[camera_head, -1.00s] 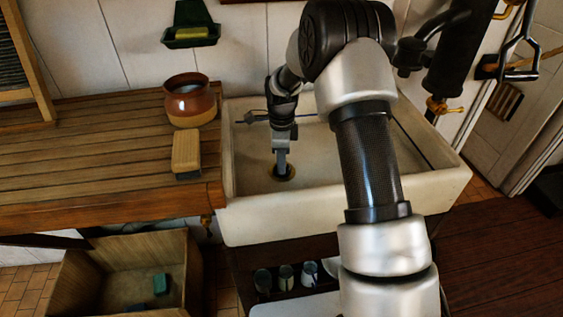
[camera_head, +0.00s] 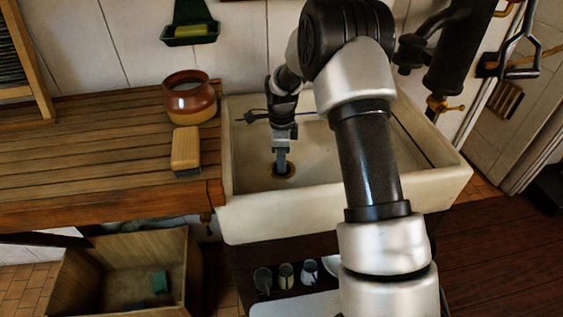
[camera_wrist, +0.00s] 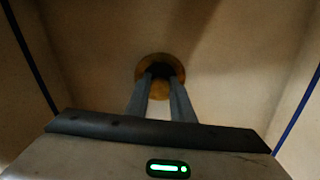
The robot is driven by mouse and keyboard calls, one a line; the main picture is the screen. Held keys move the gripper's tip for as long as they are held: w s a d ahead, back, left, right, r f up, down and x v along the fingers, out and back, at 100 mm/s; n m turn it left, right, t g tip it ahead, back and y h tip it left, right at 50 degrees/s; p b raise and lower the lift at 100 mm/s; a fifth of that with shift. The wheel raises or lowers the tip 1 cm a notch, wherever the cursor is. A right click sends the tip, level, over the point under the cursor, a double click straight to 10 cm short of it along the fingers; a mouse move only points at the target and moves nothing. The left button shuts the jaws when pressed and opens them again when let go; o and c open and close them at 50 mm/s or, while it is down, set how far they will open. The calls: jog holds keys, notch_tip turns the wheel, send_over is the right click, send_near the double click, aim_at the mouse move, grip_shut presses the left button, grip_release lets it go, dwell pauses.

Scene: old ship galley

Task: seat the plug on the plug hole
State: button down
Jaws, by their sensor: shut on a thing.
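My gripper (camera_head: 281,169) points down into the pale sink (camera_head: 240,214), with its fingertips at the brass plug hole (camera_head: 292,175) in the sink floor. The plug hole also shows in the wrist view (camera_wrist: 159,91) as a brass ring around a dark middle. My gripper (camera_wrist: 160,74) is shut on the plug (camera_wrist: 160,67), which appears as a small dark shape at the fingertips, over the ring's middle. The fingers hide most of the plug. I cannot tell whether it touches the ring or is level in it.
A wooden counter (camera_head: 90,165) adjoins the sink at left, with a brown pot (camera_head: 190,104) and a brush-like block (camera_head: 185,150) near the sink. Sink walls surround my gripper. A wooden crate (camera_head: 185,280) stands below. The sink floor right of my gripper is clear.

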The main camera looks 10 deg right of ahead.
jog(key=shift+f+b, duration=0.4)
jog(key=shift+f, duration=0.2)
jog(key=c, duration=1.5)
grip_release()
jog(key=shift+o, duration=0.2)
